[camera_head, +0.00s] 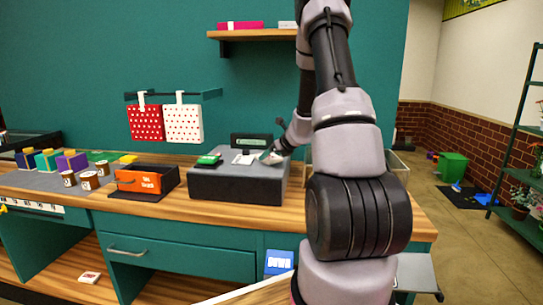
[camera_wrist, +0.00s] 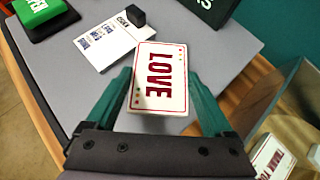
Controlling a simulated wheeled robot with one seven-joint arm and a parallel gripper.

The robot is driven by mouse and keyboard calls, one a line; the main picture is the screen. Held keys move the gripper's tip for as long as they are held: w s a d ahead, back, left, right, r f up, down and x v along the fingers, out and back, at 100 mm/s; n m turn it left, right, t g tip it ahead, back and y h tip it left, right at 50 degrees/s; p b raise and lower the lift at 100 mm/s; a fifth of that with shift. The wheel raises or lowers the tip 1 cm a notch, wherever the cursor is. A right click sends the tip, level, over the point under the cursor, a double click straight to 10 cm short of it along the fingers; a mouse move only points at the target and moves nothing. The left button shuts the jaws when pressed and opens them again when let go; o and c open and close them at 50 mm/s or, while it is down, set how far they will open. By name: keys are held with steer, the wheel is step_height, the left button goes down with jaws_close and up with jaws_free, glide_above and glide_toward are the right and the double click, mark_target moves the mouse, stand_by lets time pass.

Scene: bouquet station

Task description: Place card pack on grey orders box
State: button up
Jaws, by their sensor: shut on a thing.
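The card pack (camera_wrist: 160,75) is white with a red border and red LOVE lettering. In the wrist view it sits between the two green fingers of my gripper (camera_wrist: 161,98), which is shut on it. The grey orders box (camera_head: 238,187) stands on the wooden counter in the head view. Its flat grey top (camera_wrist: 95,87) fills much of the wrist view behind the pack. In the head view my gripper (camera_head: 270,157) is at the right part of the box's top. I cannot tell whether the pack touches the top.
On the box top are a green-topped block (camera_head: 208,160), a printed white card (camera_wrist: 105,42) with a small dark block, and a dark sign (camera_head: 251,142) at the back. An orange box (camera_head: 140,180) stands left. A clear bin with a THANK YOU pack (camera_wrist: 272,158) is right.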

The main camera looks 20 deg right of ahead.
steer(key=shift+f, duration=0.55)
steer(key=o, duration=1.3)
steer(key=v, duration=1.1)
steer(key=s+a+r+n+g+y, duration=0.1)
steer(key=s+a+r+n+y, duration=0.1)
steer(key=s+a+r+n, duration=0.45)
steer(key=s+a+r+n+g+y, duration=0.2)
steer(key=s+a+r+n, duration=0.2)
steer(key=a+r+n, duration=0.65)
steer(key=s+a+r+n+h, duration=0.1)
steer(key=s+n+h, duration=0.1)
steer(key=s+n, duration=0.4)
steer(key=s+a+r+n+h, duration=0.1)
steer(key=s+a+n+h, duration=0.1)
steer(key=s+n, duration=0.4)
steer(key=s, duration=0.4)
steer(key=shift+r+n, duration=0.4)
